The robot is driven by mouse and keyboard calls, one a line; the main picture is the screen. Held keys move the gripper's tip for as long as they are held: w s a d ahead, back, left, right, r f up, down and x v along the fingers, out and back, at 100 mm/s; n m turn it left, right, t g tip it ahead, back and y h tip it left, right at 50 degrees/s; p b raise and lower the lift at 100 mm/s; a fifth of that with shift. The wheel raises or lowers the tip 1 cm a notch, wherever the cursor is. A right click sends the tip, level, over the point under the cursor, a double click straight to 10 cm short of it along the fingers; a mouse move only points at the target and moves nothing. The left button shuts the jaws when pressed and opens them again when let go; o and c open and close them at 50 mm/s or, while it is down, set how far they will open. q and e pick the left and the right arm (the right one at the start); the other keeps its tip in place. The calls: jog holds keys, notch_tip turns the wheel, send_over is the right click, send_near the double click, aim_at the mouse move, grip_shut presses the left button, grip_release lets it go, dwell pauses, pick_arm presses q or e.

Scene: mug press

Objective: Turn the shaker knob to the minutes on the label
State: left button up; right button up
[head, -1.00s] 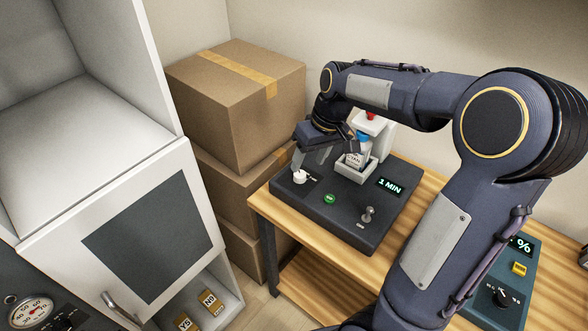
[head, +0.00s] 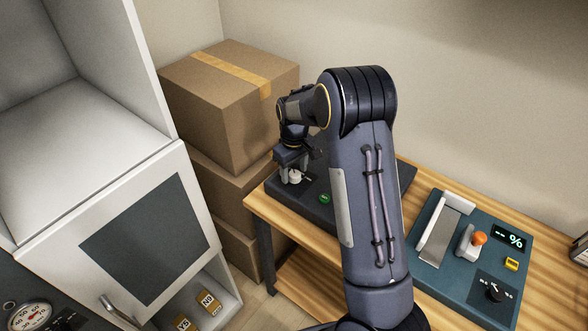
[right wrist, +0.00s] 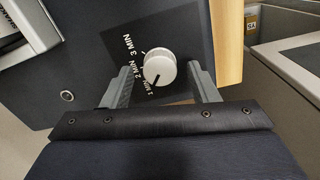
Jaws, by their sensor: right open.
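The white round shaker knob (head: 294,178) is at the left end of the dark shaker base (head: 320,215). In the right wrist view the knob (right wrist: 159,67) sits on a black plate with several minute marks. Its dark pointer line points down, toward the lowest mark, which looks like 1 MIN. My right gripper (head: 294,171) is at the knob; in the wrist view its open fingers (right wrist: 163,84) stand on either side of it, with gaps. My right arm hides the display and the labelled bottle in the head view. My left gripper is out of view.
A green button (head: 324,198) is right of the knob. Stacked cardboard boxes (head: 220,110) stand behind and left. A teal device (head: 455,275) with an orange-topped part is on the wooden table (head: 405,265) at right. A white cabinet (head: 120,225) stands at left.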

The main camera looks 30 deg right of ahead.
jog(key=shift+f, duration=0.2)
jog(key=shift+c, duration=0.4)
jog(key=c, duration=0.9)
jog(key=shift+m, duration=0.3)
jog(key=m, duration=0.4)
jog(key=shift+m, duration=0.3)
jog(key=shift+d+m, duration=0.15)
jog(key=shift+m, duration=2.05)
jog(key=shift+r, duration=0.1)
